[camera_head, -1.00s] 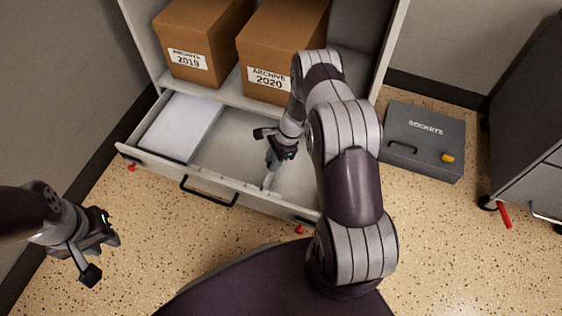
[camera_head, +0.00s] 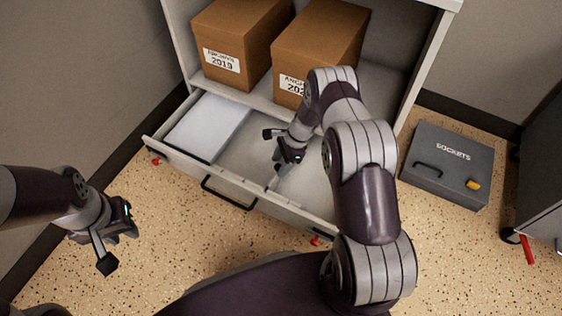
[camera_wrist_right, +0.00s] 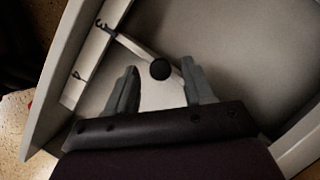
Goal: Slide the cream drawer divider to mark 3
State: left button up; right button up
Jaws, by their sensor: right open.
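The cream drawer divider (camera_wrist_right: 137,50) is a thin bar with a round black knob (camera_wrist_right: 160,69). In the right wrist view its far end meets the drawer's marked front strip at the mark that reads 3 (camera_wrist_right: 100,24). In the head view a small pale piece of the divider (camera_head: 273,183) shows below my right gripper (camera_head: 279,164). My right gripper is open, its two fingers on either side of the knob in the wrist view (camera_wrist_right: 158,82); I cannot tell whether they touch it. My left gripper (camera_head: 128,228) hangs over the floor, away from the drawer; its fingers are unclear.
The open drawer (camera_head: 180,160) holds a white paper stack (camera_head: 208,125) at its left. Archive boxes (camera_head: 228,40) (camera_head: 318,45) stand on the shelf above. A grey SOCKETS case (camera_head: 447,165) lies on the floor to the right. Open floor lies in front.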

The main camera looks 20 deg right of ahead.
jog(key=p+v, duration=0.6)
jog(key=v, duration=0.6)
jog(key=shift+r+p, duration=0.3)
jog(key=shift+p, duration=0.05)
